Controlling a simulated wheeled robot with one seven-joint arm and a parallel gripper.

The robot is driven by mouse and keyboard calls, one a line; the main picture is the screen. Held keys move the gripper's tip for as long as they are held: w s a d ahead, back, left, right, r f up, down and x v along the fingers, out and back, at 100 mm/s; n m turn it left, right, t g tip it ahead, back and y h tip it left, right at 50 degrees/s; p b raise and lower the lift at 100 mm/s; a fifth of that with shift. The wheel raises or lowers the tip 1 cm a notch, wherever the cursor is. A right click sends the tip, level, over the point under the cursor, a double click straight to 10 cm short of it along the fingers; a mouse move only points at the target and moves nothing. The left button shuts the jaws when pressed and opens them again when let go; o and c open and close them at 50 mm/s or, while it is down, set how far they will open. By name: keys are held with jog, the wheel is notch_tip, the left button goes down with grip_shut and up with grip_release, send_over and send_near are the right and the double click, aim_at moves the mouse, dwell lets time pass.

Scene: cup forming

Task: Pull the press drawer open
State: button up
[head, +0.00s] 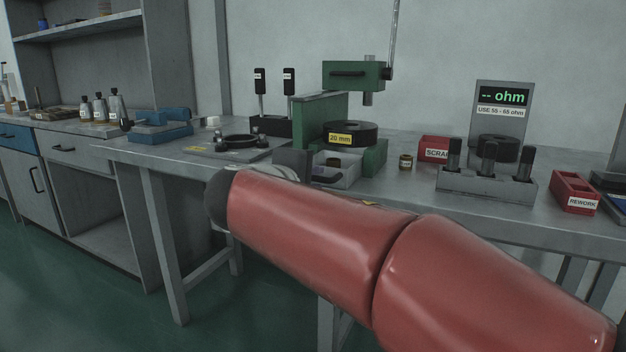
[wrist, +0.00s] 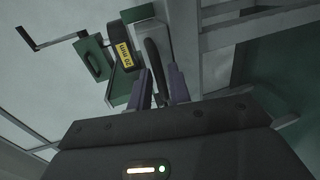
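The green press (head: 353,76) stands on the bench, with a black ring labelled "20 mm" (head: 350,133) on it. Its grey drawer (head: 338,181) shows low at the front left of the press, partly out, with some of its inside visible. In the wrist view the dark drawer handle (wrist: 154,62) runs between the two fingers of my gripper (wrist: 161,86), which sit close on either side and look closed on it. In the head view my red arm hides most of the gripper and the handle.
A grey plate with a dark ring (head: 240,142) lies left of the press. The floor before the bench is clear.

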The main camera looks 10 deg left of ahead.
jog(key=v, duration=0.7)
jog(key=shift+s, duration=0.4)
jog(key=shift+a, duration=0.15)
jog(key=s+d+f+m+g+p, duration=0.25)
jog(key=s+d+f, duration=0.2)
jog(key=d, duration=0.55)
jog(key=s+d+f+m+g+p, duration=0.2)
jog(key=s+d+f+m+g, duration=0.25)
jog(key=d, duration=0.55)
jog(key=s+d+f+m+g+y+p, duration=0.1)
jog(key=s+d+f+m+y+p, duration=0.1)
jog(key=s+d+f+m+y, duration=0.2)
jog(key=s+f+m+y, duration=0.1)
jog(key=s+f+m, duration=0.2)
jog(key=s, duration=0.3)
jog(key=shift+f+g, duration=0.4)
jog(key=shift+f, duration=0.35)
